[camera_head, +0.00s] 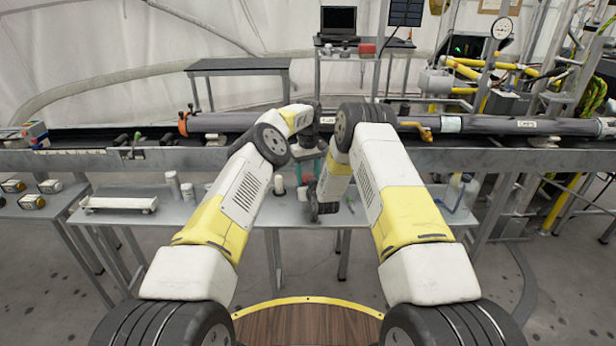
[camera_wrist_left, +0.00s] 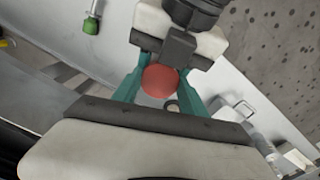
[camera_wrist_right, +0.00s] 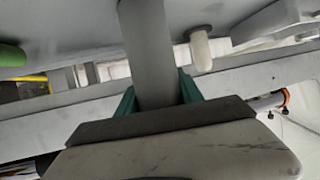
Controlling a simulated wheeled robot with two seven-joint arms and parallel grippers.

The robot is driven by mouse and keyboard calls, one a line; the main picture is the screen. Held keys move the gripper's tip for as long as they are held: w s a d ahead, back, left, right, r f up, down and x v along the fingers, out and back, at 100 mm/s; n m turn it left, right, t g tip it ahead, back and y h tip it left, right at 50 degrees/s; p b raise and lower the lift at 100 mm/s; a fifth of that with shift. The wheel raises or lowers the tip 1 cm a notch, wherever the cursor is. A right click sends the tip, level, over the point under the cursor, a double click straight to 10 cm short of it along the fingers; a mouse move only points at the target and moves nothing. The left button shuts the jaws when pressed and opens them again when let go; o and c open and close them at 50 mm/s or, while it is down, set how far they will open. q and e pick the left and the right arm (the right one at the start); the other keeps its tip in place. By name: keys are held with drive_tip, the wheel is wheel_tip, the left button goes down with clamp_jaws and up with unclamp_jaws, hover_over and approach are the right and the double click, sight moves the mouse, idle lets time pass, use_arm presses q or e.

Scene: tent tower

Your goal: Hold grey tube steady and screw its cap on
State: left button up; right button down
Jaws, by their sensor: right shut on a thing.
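The grey tube (camera_wrist_right: 146,50) stands between the teal fingers of my right gripper (camera_wrist_right: 157,92), which is shut on it. In the left wrist view a round red cap (camera_wrist_left: 160,81) sits between the teal fingers of my left gripper (camera_wrist_left: 162,88). Whether these fingers press on the cap or only stand around it cannot be told. My right gripper's dark and white body (camera_wrist_left: 180,45) shows just beyond the cap. In the head view my left gripper (camera_head: 307,166) is above the low grey table, close to my right gripper. The arms hide the tube and the joint there.
A long rail with grey pipes (camera_head: 250,122) crosses behind the arms.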

use_arm(q)
drive_tip(key=c, duration=0.4)
drive_tip(key=m, duration=0.3)
drive_tip(key=o, duration=1.5)
drive_tip(key=shift+r, duration=0.1)
drive_tip(key=shift+r, duration=2.2)
drive_tip(key=shift+o, duration=0.3)
